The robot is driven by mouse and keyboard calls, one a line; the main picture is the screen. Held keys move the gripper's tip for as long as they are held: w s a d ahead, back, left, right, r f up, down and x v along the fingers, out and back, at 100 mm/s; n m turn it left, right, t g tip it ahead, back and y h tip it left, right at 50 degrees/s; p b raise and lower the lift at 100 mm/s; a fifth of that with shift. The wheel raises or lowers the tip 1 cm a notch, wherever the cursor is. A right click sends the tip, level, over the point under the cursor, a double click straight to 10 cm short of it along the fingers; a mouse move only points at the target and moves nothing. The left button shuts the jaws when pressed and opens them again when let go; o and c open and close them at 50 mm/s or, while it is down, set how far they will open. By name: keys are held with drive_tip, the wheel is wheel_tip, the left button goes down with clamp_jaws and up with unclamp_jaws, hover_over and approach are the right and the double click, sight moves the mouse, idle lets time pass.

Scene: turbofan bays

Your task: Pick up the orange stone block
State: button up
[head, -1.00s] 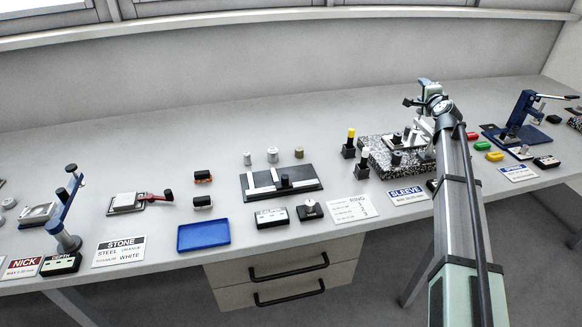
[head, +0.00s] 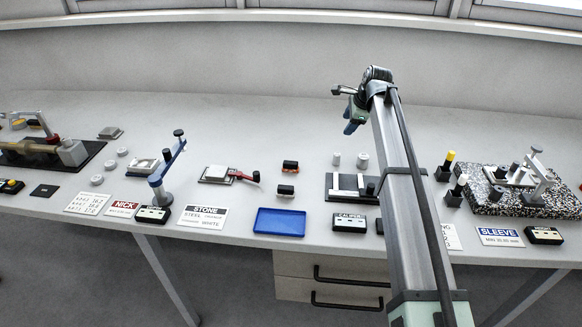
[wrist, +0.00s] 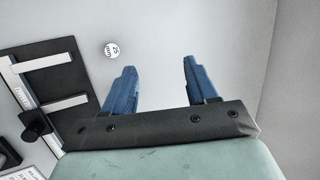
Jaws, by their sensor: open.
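The orange stone block (head: 290,165) is a small dark-topped block with an orange lower part, lying on the bench behind the blue tray. A similar block with a pale lower part (head: 286,190) lies just in front of it. My gripper (head: 350,127) is in the air to the right of both blocks and farther back. In the wrist view its two blue fingers (wrist: 160,68) are apart with nothing between them. Neither block shows in the wrist view.
The blue tray (head: 279,222) lies at the bench's front edge. A plate with a red-handled tool (head: 217,174) is left of the blocks. A black fixture plate (head: 343,181) and small cylinders (head: 362,160) are to the right. The bench behind is clear.

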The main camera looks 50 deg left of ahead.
drive_tip(key=s+a+r+m+g+h, duration=0.1)
drive_tip(key=s+a+h, duration=0.2)
drive_tip(key=s, duration=0.7)
drive_tip(key=s+a+h, duration=0.2)
drive_tip(key=s+a, duration=0.2)
drive_tip(key=s, duration=0.6)
hover_over(290, 162)
drive_tip(key=f, duration=0.8)
drive_tip(key=shift+s+d, duration=0.2)
drive_tip(key=shift+s, duration=0.1)
drive_tip(key=shift+w+a+f, duration=0.1)
drive_tip(key=shift+w+f, duration=0.05)
drive_tip(key=shift+f, duration=1.2)
drive_tip(key=shift+w+f, duration=0.15)
drive_tip(key=shift+f, duration=1.15)
clamp_jaws()
